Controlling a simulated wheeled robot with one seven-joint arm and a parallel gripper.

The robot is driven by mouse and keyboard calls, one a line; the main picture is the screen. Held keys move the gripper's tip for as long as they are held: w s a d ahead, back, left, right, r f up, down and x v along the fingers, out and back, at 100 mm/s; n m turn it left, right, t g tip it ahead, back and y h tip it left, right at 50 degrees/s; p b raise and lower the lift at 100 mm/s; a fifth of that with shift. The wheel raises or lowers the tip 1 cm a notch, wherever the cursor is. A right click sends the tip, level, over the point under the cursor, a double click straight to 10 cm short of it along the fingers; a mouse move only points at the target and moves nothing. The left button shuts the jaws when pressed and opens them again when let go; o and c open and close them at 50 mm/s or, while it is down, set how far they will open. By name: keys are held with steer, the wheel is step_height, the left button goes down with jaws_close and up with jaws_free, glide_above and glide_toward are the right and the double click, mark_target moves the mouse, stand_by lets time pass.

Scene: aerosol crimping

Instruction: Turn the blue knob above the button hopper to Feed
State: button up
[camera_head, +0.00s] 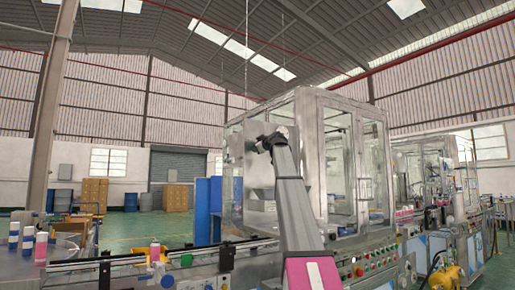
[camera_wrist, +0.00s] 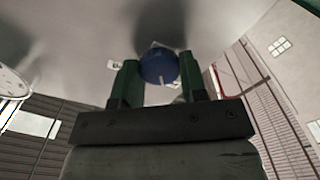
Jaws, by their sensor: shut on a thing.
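Small white labels show beside the knob, partly covered by the fingers. Their words are too small to read, so I cannot tell which setting the mark points to.
A conveyor (camera_head: 215,258) runs along the machine's front, with small coloured parts at its left. A row of coloured push buttons (camera_head: 375,262) lies right of my arm. A round white dial (camera_wrist: 12,83) shows at the wrist view's left.

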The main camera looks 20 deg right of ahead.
steer(key=shift+n, duration=0.7)
steer(key=o, duration=0.9)
steer(key=shift+s, duration=0.1)
steer(key=v, duration=1)
steer(key=shift+s+d, duration=0.1)
steer(key=shift+s, duration=0.25)
